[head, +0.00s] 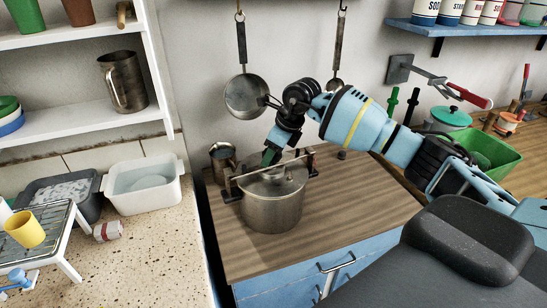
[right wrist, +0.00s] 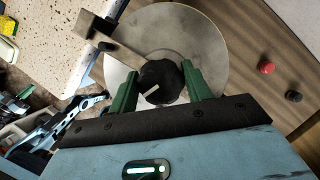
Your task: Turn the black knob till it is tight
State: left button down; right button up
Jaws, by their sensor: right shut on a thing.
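The metal pot (head: 272,212) stands on the wooden counter, with a bar clamp (right wrist: 112,42) across its round lid (right wrist: 195,42). The black knob (right wrist: 160,82) with a pale pointer line sits on the lid in the right wrist view. My right gripper (right wrist: 160,86) is shut on it, one green finger on each side. In the head view my right gripper (head: 271,156) reaches down to the lid and hides the knob. What looks like my left arm (right wrist: 75,118) shows small at the left of the right wrist view; its finger state is unclear.
A red knob (right wrist: 266,68) and a dark knob (right wrist: 294,96) lie on the wood right of the pot. A metal mug (head: 222,158) stands behind it. Pans (head: 245,95) hang above. White basin (head: 145,185) is left. Counter front right is clear.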

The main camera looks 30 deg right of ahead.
jog(key=shift+m+p, duration=0.3)
jog(key=shift+m, duration=0.2)
jog(key=shift+r+m+t+h, duration=0.1)
jog(key=shift+m+t+h, duration=0.25)
jog(key=shift+m, duration=0.45)
jog(key=shift+m+h, duration=0.35)
jog(key=shift+m, duration=0.45)
pick_arm(q)
jog(key=shift+w+r, duration=0.7)
jog(key=shift+r, duration=0.1)
pick_arm(e)
jog(key=m+h, duration=0.1)
jog(key=m, duration=0.2)
jog(key=shift+m+h, duration=0.3)
jog(key=o, duration=0.8)
jog(key=shift+c, duration=0.2)
